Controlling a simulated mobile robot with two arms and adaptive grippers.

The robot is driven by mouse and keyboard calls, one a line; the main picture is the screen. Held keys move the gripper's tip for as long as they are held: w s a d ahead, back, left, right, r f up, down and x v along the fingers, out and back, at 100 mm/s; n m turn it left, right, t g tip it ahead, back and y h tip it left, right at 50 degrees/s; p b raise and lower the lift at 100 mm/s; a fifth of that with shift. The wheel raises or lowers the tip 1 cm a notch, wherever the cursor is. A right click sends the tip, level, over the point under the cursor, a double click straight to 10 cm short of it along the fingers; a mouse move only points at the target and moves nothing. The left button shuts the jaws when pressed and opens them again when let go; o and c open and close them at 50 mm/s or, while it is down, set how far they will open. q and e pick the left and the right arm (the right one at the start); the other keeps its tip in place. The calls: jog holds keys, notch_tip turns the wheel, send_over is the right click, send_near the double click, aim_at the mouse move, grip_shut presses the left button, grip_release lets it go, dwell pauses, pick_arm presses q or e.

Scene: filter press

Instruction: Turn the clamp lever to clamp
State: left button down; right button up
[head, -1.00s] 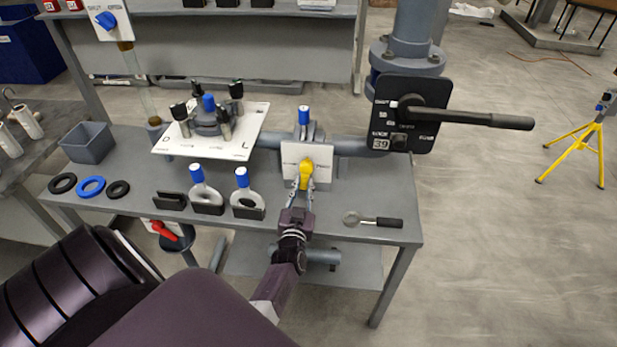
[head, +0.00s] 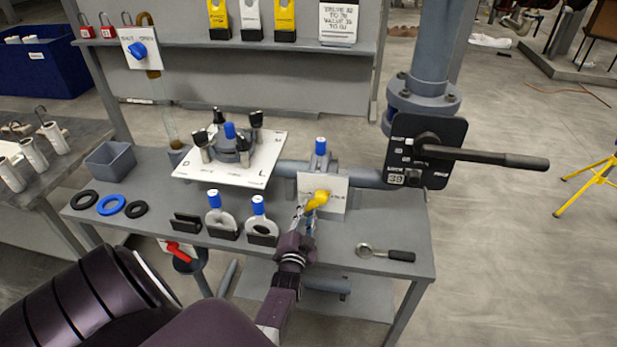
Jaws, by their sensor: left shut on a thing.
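The clamp lever (head: 318,199) is a short yellow handle in front of a white label plate (head: 335,184) on the bench fixture. It is tilted, with its lower end toward the lower left of the picture. The small lettering on the plate is too blurred to read. My left gripper (head: 307,214) reaches up from below and is shut on the lower end of the yellow lever. Its fingers partly cover the lever's end. My right gripper is not in view.
A black-handled lever (head: 500,158) juts right from a black plate. A blue-topped post (head: 320,150) stands behind the label plate. Blue-topped ring parts (head: 259,216) stand left of my gripper. A round-headed tool (head: 388,254) lies at the bench's right front.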

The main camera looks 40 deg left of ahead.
pick_arm(q)
jog(key=shift+a+r, duration=0.15)
jog(key=shift+r, duration=0.05)
dwell(0.3)
jog(key=c, duration=2)
grip_release()
jog(key=shift+c, duration=0.2)
jog(key=shift+o, duration=1.2)
jog(key=shift+f, duration=0.1)
jog(key=shift+o, duration=0.2)
jog(key=shift+w, duration=0.1)
jog(key=shift+v, duration=3.75)
